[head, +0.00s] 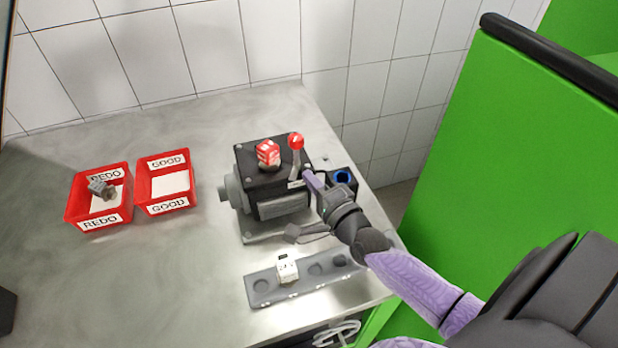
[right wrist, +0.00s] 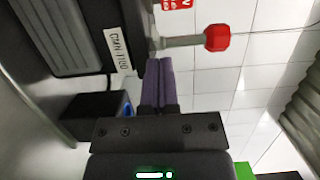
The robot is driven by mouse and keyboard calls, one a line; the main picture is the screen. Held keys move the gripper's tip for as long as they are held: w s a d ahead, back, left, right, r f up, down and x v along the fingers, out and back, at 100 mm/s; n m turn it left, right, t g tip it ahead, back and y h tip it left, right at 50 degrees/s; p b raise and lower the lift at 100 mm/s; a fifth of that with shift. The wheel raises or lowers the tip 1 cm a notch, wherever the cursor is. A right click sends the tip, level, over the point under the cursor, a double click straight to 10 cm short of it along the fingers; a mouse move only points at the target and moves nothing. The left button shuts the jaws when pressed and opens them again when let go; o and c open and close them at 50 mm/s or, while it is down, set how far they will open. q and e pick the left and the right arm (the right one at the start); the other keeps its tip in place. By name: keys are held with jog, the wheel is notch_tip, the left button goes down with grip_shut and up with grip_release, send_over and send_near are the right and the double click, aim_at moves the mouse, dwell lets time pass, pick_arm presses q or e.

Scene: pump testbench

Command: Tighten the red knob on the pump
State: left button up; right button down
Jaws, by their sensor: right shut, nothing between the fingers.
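The dark pump (head: 270,190) stands on the grey bench. The red knob (head: 296,141) is a ball on the end of a grey lever at the pump's right back top corner, and the lever stands up. The knob also shows in the right wrist view (right wrist: 217,37), to the upper right of the fingertips. My right gripper (head: 309,177) is shut and empty, its purple fingers beside the pump's right side, below the knob and apart from it. In the right wrist view the shut fingers (right wrist: 160,64) point toward the lever's base. My left gripper is not in view.
A red-and-white block (head: 268,153) sits on the pump. A black box with a blue ring (head: 343,177) stands right of it. Red REDO (head: 82,204) and GOOD (head: 146,188) bins stand left. A grey tray (head: 264,290) holding a white part lies in front. A tiled wall is behind.

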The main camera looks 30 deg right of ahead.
jog(key=shift+w+a, duration=0.15)
jog(key=shift+w, duration=0.05)
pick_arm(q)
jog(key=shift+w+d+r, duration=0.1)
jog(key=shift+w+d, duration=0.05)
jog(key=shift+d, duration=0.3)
